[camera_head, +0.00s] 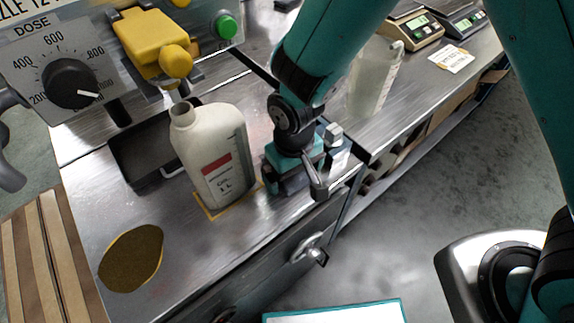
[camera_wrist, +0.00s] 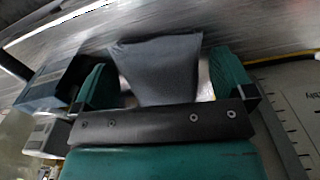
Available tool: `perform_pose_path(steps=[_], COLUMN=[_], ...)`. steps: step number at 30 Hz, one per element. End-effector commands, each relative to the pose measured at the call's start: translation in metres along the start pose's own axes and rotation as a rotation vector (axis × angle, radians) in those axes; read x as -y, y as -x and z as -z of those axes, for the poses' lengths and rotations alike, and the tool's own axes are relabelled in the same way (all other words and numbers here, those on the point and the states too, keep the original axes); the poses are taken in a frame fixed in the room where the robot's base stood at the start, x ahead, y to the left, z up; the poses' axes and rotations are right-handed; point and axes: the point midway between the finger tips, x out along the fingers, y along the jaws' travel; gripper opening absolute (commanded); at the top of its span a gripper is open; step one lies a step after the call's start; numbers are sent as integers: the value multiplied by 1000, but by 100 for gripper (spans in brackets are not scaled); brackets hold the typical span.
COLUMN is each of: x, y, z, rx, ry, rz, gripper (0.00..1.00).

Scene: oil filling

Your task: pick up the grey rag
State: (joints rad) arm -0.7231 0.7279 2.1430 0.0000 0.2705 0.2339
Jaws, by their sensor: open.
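The grey rag (camera_wrist: 155,65) is a dark grey folded cloth in the wrist view, near the steel bench. It lies in the gap between the two teal fingers of my gripper (camera_wrist: 163,80). A lighter gap shows between the rag and the right finger; contact with the left finger is unclear. The jaws are open. In the head view my gripper (camera_head: 290,178) is low over the bench, just right of the white jug (camera_head: 212,150). The rag cannot be made out in the head view, where my gripper and arm cover that spot.
The jug stands close to my gripper's left; its side also shows in the wrist view (camera_wrist: 292,105). A yellow nozzle unit (camera_head: 155,45) hangs above the jug. A clear pitcher (camera_head: 375,78) stands behind right. An oil puddle (camera_head: 131,258) lies front left. A drawer handle (camera_head: 309,250) sticks out below.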

Motion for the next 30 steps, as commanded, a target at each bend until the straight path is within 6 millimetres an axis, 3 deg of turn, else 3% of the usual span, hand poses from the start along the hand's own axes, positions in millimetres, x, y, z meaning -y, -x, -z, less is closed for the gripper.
perform_pose_path(steps=[3, 9, 10, 23, 26, 30], x=[0, 0, 0, 0, 0, 0], y=[0, 0, 0, 10, 23, 55], z=[0, 0, 0, 1, 1, 1], rx=[0, 0, 0, -2, -4, -7], ry=[0, 0, 0, 0, 0, 0], rz=[0, 0, 0, 1, 1, 2], gripper=[98, 52, 49, 49, 49, 49])
